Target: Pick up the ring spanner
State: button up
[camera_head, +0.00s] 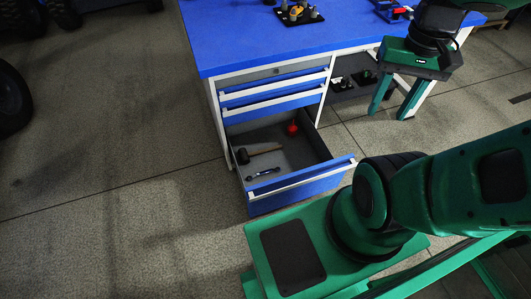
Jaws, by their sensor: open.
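A small dark metallic tool that looks like the ring spanner (263,173) lies in the open bottom drawer (318,182) of the blue workbench, near the drawer's front. My gripper (392,98) is at the upper right, in front of the bench's right side. Its two green fingers point down and stand apart, with nothing between them. It is well above and to the right of the drawer, apart from the spanner. The spanner is small in view and its ring ends are hard to make out.
A hammer (260,152) with a wooden handle lies behind the spanner, and a red object (292,128) sits at the drawer's back right. The blue benchtop (240,35) holds parts on black trays. Floor left of the bench is clear; tyres (12,95) stand at far left.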

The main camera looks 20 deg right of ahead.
aim_at(264, 173)
jog(key=k, duration=1.1)
jog(key=u, duration=0.5)
jog(key=i, duration=1.15)
jog(key=z, duration=0.45)
jog(key=i, duration=0.55)
jog(key=z, duration=0.45)
